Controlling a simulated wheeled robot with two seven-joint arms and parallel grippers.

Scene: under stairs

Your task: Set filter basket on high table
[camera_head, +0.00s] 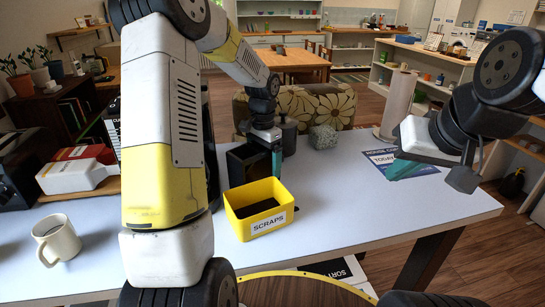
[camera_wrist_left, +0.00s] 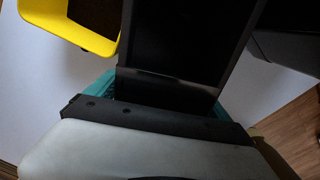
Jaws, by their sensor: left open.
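A black open-topped box (camera_head: 248,163), which I take as the filter basket, stands on the white tabletop (camera_head: 345,205) behind a yellow bin. My left gripper (camera_head: 266,143) points down at the box's right rear side, with a teal finger beside it. In the left wrist view, the dark box (camera_wrist_left: 185,40) lies between the teal fingers of the open left gripper (camera_wrist_left: 160,95). Whether they touch it cannot be told. My right gripper (camera_head: 430,172) hangs above the right part of the table, with nothing visible in it. Its jaw gap is unclear.
The yellow SCRAPS bin (camera_head: 262,207) stands directly in front of the box. A grey canister (camera_head: 287,136) and a speckled cube (camera_head: 323,137) are behind. A mug (camera_head: 57,240) is at left, a paper towel roll (camera_head: 398,105) at right. The tabletop's right front is clear.

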